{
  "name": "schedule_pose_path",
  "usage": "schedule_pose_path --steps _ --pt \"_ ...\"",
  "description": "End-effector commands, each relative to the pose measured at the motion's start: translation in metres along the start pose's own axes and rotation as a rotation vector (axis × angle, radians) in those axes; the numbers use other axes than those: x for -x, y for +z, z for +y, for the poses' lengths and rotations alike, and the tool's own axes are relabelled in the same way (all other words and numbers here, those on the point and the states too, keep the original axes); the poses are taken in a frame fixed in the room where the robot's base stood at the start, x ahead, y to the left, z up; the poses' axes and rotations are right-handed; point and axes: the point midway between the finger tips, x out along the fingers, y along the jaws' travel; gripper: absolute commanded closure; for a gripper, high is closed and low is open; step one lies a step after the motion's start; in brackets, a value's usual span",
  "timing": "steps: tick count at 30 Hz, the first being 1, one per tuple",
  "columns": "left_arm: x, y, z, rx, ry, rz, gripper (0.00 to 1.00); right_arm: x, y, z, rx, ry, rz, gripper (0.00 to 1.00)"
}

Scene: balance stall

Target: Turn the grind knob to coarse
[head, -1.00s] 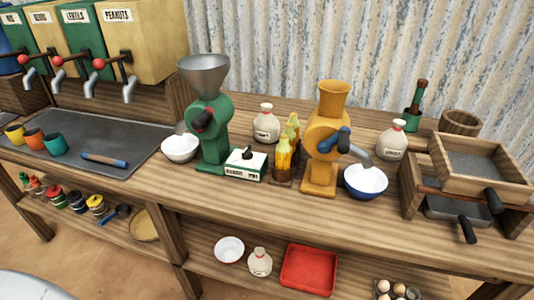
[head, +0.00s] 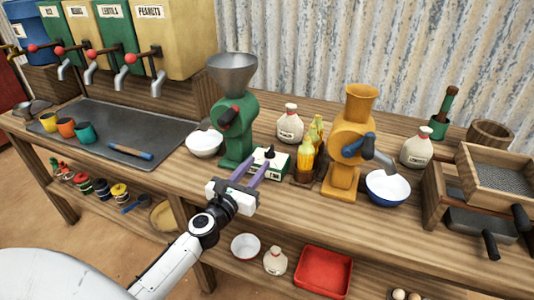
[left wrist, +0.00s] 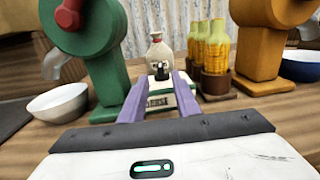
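The grind knob (head: 269,152) is a small black knob on top of a white and green box (head: 282,166) at the foot of the green grinder (head: 238,128). In the left wrist view the knob (left wrist: 161,71) shows between the tips of my purple fingers, and the box's label (left wrist: 160,102) is partly visible. My left gripper (head: 257,161) is open, its fingers apart, reaching in from the front edge of the counter. The fingers hide part of the box. I cannot tell whether they touch the knob. My right gripper is not in view.
A white bowl (head: 204,143) stands left of the green grinder. The counter's front strip is mostly clear.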

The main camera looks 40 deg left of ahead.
Motion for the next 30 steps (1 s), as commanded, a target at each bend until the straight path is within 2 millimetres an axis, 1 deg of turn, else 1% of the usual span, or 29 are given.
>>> schedule_pose_path --steps 1,3,6,10,15,23,26,28,30 --pt "-0.012 0.001 -0.001 -0.001 -0.001 -0.002 0.71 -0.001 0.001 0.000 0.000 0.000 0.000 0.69" --pt "-0.025 0.001 -0.001 -0.002 -0.001 -0.002 0.71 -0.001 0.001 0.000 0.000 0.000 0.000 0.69" --pt "-0.043 0.000 -0.001 -0.003 -0.002 -0.002 0.71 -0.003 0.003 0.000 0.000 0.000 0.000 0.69" --pt "-0.059 -0.001 -0.001 -0.004 -0.002 -0.001 0.71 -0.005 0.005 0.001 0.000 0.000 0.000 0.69" --pt "-0.070 0.000 -0.001 -0.004 -0.003 0.000 0.71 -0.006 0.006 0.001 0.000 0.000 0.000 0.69" --pt "-0.071 0.000 -0.002 -0.005 -0.003 0.000 0.71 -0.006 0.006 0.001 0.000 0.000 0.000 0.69" --pt "-0.070 0.000 -0.002 -0.005 -0.003 0.000 0.86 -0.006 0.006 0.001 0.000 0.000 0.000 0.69" --pt "-0.070 0.000 -0.002 -0.005 -0.003 0.000 0.98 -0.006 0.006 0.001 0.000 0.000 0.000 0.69" --pt "-0.070 0.000 -0.002 -0.005 -0.003 0.000 1.00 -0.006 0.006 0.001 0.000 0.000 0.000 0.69"
